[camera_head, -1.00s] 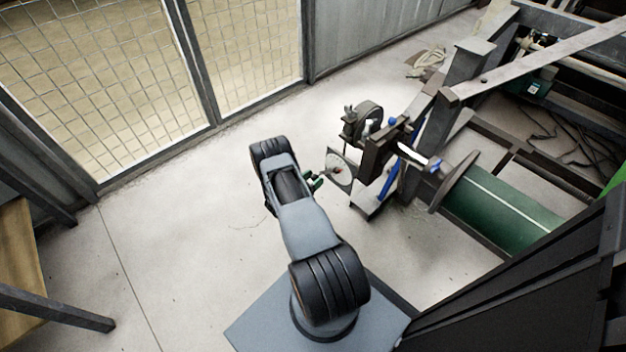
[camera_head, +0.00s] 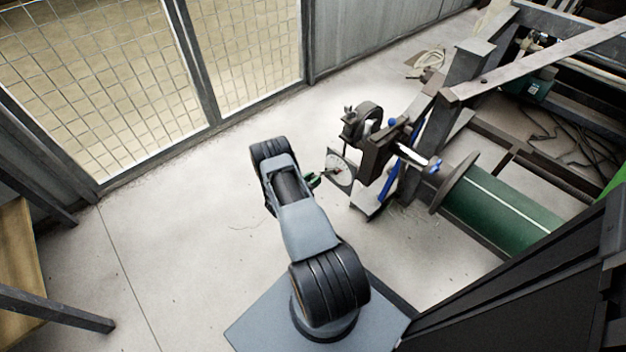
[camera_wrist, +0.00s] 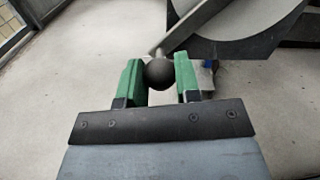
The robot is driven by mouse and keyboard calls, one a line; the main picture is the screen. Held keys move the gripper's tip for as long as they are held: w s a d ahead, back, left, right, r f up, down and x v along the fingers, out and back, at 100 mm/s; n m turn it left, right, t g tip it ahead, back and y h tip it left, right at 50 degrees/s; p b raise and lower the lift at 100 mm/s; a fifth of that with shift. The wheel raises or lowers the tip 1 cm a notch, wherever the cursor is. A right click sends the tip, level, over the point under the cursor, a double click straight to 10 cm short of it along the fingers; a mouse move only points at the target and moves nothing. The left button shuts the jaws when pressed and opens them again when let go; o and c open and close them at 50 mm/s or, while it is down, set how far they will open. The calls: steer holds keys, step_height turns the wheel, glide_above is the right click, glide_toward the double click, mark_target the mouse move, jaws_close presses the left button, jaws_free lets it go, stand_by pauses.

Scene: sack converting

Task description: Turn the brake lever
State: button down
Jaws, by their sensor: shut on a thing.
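The brake lever shows in the wrist view as a grey bar (camera_wrist: 190,27) ending in a round black knob (camera_wrist: 159,73). My gripper (camera_wrist: 159,78) has its two green fingers on either side of the knob and is shut on it. The bar runs up and right from the knob, in front of a grey plate (camera_wrist: 240,22). In the head view my gripper (camera_head: 314,180) is a small green patch beside my arm, left of the square plate with a pale round face (camera_head: 341,171). The knob is hidden there by my arm and gripper.
The machine's steel frame (camera_head: 462,75) and green roll (camera_head: 505,208) stand to the right. A blue-handled part (camera_head: 390,178) is close to the plate. A wire mesh fence (camera_head: 95,85) runs along the left.

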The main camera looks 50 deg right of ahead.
steer(key=s+f+n, duration=0.1)
steer(key=s+n+b, duration=0.1)
steer(key=n, duration=0.1)
steer(key=shift+s+a+f+n, duration=0.15)
steer(key=shift+s+f+n, duration=0.15)
steer(key=shift+f, duration=0.1)
steer(key=c, duration=0.8)
jaws_free()
steer(key=a, duration=0.4)
steer(key=a+p, duration=0.1)
steer(key=a, duration=0.4)
steer(key=w+a+p, duration=0.1)
steer(key=a, duration=0.3)
steer(key=shift+a, duration=0.4)
